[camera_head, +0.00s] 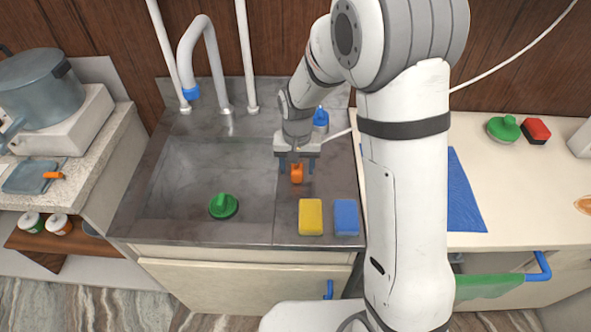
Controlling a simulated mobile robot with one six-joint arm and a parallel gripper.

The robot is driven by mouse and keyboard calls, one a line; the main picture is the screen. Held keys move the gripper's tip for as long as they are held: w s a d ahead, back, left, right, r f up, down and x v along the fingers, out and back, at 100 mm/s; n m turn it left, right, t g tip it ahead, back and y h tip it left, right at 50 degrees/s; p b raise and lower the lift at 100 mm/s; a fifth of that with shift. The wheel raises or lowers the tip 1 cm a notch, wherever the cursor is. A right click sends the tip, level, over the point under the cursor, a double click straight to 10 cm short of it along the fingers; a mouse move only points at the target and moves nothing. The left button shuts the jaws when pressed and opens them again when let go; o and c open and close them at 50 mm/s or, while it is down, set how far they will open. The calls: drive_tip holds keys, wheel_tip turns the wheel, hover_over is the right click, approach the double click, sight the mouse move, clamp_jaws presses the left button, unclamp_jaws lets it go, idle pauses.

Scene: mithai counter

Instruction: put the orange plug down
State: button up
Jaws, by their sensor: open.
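The orange plug (297,173) is at the right of the sink, on or just above the grey metal drainboard. My gripper (297,163) is right over it, pointing down, with its jaws open and one finger on each side of the plug's upper part. Whether the plug's underside touches the drainboard (330,184) is hard to tell from this angle.
A yellow sponge (311,217) and a blue sponge (346,217) lie in front of my gripper. A blue-capped item (320,118) stands behind it, and a tap (222,85) rises at the back left.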

drive_tip(key=shift+f, duration=0.5)
drive_tip(key=shift+s, duration=0.1)
drive_tip(key=c, duration=1.2)
drive_tip(key=shift+o, duration=0.2)
drive_tip(key=shift+r, duration=0.15)
